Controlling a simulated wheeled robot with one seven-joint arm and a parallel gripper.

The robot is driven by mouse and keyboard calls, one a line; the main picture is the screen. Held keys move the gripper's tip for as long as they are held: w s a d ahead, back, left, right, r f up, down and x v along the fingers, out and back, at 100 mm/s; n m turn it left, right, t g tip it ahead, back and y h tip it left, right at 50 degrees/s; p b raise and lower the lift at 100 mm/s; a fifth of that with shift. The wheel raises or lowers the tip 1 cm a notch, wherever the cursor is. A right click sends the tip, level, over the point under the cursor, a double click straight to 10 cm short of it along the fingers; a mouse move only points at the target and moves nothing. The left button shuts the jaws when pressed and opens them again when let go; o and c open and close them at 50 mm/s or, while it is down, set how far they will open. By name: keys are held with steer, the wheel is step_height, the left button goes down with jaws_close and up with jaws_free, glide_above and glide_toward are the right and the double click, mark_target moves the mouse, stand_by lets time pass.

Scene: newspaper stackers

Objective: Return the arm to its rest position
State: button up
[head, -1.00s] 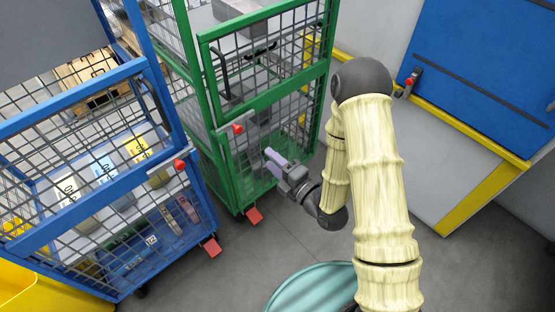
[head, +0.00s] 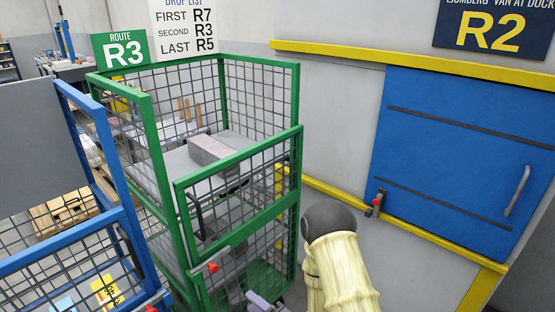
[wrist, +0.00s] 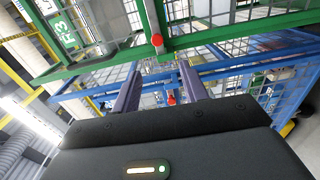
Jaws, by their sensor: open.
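My gripper (wrist: 160,92) shows in the wrist view with its two purple-grey fingers apart and nothing between them. It points toward the green cage's front frame, where a red knob (wrist: 157,40) shows above the fingers. In the head view only the purple tip of my gripper (head: 258,302) shows at the bottom edge, in front of the green cage (head: 238,158). My arm, in a cream sleeve with a dark joint, rises at the bottom centre right. The rest of the arm is out of the head view.
A blue cage (head: 75,240) stands left of the green one. A grey box (head: 208,149) lies inside the green cage. A blue door (head: 460,150) with yellow trim fills the right wall. A green R3 sign (head: 123,50) stands at the back left.

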steer(key=w+d+m+g+h, duration=0.1)
steer(key=w+d+m+h, duration=0.3)
steer(key=m+h, duration=0.1)
steer(key=s+d+r+m+g+h, duration=0.2)
steer(key=s+d+r+m+h, duration=0.15)
steer(key=d+m, duration=0.45)
steer(key=s+d+r+m+g+h, duration=0.25)
steer(key=d+m+h, duration=0.25)
steer(key=d+m, duration=0.3)
steer(key=s+d+r+m+g, duration=0.2)
steer(key=s+r+m+g, duration=0.15)
steer(key=s+m, duration=0.35)
steer(key=w+p+v, duration=0.3)
steer(key=p+v, duration=1.3)
steer(key=shift+w+a+r+p, duration=0.15)
steer(key=shift+w+r+p, duration=0.15)
steer(key=shift+r, duration=0.35)
